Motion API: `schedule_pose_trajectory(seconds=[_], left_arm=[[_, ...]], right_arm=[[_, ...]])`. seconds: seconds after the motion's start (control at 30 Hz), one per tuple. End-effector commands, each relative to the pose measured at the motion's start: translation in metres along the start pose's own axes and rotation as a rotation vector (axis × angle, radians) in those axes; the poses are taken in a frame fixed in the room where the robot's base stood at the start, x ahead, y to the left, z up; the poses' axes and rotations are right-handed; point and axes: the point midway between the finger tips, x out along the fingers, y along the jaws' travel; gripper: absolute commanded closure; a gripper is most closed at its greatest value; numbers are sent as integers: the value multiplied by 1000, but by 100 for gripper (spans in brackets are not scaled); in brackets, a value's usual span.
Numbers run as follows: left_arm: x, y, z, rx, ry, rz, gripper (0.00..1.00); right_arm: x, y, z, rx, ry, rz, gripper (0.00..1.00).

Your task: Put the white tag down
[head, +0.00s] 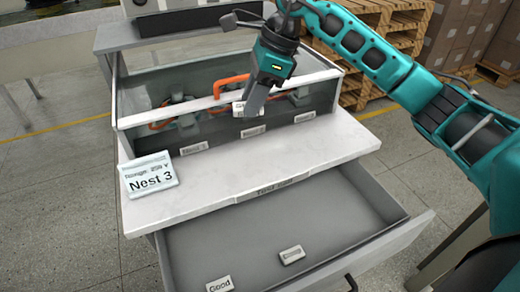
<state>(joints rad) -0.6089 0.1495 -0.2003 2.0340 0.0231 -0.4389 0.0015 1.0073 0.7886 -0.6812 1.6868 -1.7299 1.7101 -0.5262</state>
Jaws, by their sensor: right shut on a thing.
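My right gripper (250,109) is shut on a small white tag (238,107) with dark print too small to read. It holds the tag in front of the clear-walled box, above the white counter top (250,168). The fingers hide part of the tag. One white tag reading "Good" (219,285) and another white tag (292,254) lie in the open grey drawer (245,235) below the counter. My left gripper is not in view.
A white sign reading "Nest 3" (148,175) is at the counter's left end. Several small labels, such as the middle one (253,132), line the box front. Orange-handled fixtures (232,82) are inside the box. The counter's middle and right are clear. Pallets (385,50) stand behind.

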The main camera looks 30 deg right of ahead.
Motion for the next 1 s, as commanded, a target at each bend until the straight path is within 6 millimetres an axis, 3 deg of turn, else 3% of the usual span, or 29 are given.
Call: schedule_pose_trajectory(seconds=[0.03, 0.13, 0.37, 0.47, 0.8, 1.0], left_arm=[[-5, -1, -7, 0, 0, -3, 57], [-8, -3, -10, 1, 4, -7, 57], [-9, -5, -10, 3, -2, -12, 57], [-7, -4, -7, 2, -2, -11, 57], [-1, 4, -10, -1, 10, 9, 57], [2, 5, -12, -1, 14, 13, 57]], right_arm=[[-13, -4, 0, 94, -1, -39, 94], [-27, -13, -3, 258, 0, -108, 94], [-39, -22, -11, 447, 3, -183, 94], [-24, -22, -18, 462, 5, -184, 94], [60, -21, -53, 460, 4, -182, 94], [95, -22, -67, 459, 3, -185, 94]])
